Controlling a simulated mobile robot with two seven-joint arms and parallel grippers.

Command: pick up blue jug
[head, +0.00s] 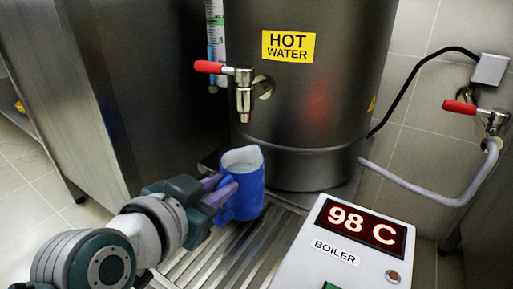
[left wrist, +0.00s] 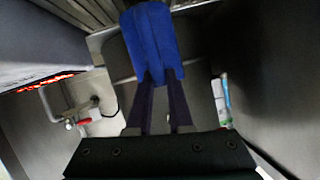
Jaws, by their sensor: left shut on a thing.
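The blue jug (head: 247,186) is upright over the slatted metal grate, below and slightly left of the hot water tap (head: 243,95). I cannot tell whether it touches the grate. Its pale inside shows at the top. My left gripper (head: 222,192) reaches in from the lower left and is shut on the jug's left side, where the handle is mostly hidden by the fingers. In the left wrist view the two dark fingers (left wrist: 161,88) meet the blue jug (left wrist: 150,40). My right gripper is in neither view.
The large steel boiler (head: 310,120) stands behind the jug. The boiler control box (head: 340,250), reading 98 C, is at the right front. A steel cabinet (head: 110,90) is close on the left. A grey hose (head: 430,195) hangs at the right. The slatted grate (head: 225,250) is bare in front.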

